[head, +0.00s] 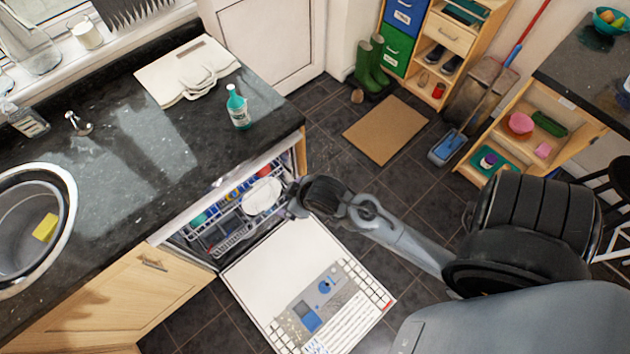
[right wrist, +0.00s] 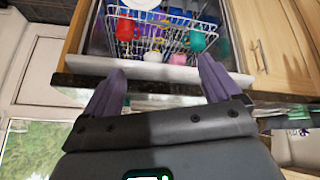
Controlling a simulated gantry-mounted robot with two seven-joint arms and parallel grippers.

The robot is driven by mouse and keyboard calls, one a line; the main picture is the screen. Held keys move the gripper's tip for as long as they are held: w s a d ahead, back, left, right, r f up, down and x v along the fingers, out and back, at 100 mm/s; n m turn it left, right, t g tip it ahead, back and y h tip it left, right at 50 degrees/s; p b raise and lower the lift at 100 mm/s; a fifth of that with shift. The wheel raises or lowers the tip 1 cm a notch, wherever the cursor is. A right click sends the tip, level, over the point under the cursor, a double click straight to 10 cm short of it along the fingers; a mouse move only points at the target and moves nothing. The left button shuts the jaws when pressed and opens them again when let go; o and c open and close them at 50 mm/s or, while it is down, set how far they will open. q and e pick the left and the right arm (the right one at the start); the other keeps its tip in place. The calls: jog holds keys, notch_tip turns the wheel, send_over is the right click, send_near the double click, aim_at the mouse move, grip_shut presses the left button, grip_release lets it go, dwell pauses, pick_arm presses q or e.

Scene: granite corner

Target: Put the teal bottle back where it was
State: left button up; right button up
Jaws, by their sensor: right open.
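The teal bottle (head: 238,108) with a white cap and a pale label stands upright on the dark granite counter (head: 150,150), near its right end in the head view. My right gripper (head: 296,204) is low beside the open dishwasher, to the right of and below the bottle in the picture, apart from it. In the right wrist view, its two purple-grey fingers (right wrist: 160,84) are spread with nothing held between them. The bottle cannot be made out in the right wrist view. My left gripper is in neither view.
The dishwasher door (head: 310,285) is folded down, and its rack (head: 228,222) holds a white plate (head: 263,196) and coloured items. White boards (head: 187,70) lie behind the bottle on the counter. A sink (head: 30,225) is at left. Bare counter lies left of the bottle.

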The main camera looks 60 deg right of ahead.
jog(key=s+a+g, duration=0.3)
jog(key=s+a, duration=0.2)
jog(key=s, duration=0.5)
jog(key=shift+s+a+r+n+y, duration=0.25)
jog(key=shift+s+r+n+y, duration=0.05)
jog(key=shift+s+n+y, duration=0.1)
jog(key=shift+r, duration=0.1)
